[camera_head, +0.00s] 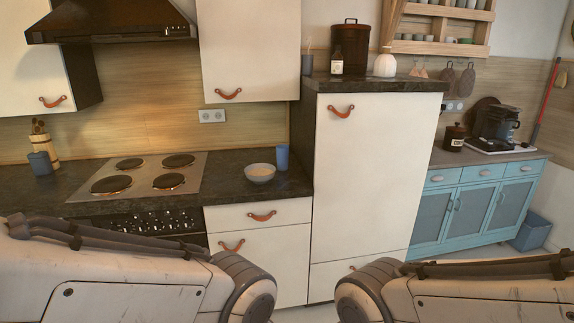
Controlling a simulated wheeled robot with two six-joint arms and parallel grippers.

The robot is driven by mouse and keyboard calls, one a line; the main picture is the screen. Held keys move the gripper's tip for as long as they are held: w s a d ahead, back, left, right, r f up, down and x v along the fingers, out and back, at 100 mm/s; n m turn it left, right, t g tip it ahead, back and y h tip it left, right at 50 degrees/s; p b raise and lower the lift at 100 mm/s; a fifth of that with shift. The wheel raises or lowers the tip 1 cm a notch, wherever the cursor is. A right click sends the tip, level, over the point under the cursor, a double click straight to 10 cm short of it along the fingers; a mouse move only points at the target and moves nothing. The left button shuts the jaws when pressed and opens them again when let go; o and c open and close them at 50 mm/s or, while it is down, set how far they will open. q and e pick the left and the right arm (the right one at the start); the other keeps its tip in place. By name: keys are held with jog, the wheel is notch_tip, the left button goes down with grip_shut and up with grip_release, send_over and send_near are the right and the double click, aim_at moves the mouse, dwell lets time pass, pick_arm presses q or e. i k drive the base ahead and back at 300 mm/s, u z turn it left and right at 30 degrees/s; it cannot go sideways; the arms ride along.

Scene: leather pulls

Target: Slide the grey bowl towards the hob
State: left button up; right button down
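The grey bowl (260,173) stands upright on the dark countertop, to the right of the hob and apart from it. It holds something pale. The hob (147,190) is a steel plate with several dark round burners, set in the counter to the left of the bowl. My two arms show in the foreground at the lower left and lower right, below the counter's front edge. Neither gripper is in view, so I cannot see their fingers.
A blue cup (282,157) stands just behind and right of the bowl. A tall white cabinet (362,180) rises at the counter's right end. A blue-grey container (41,162) and a wooden utensil holder (46,147) stand left of the hob. Bare counter (218,177) lies between bowl and hob.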

aim_at(260, 173)
jog(key=i, duration=2.35)
jog(key=u, duration=1.55)
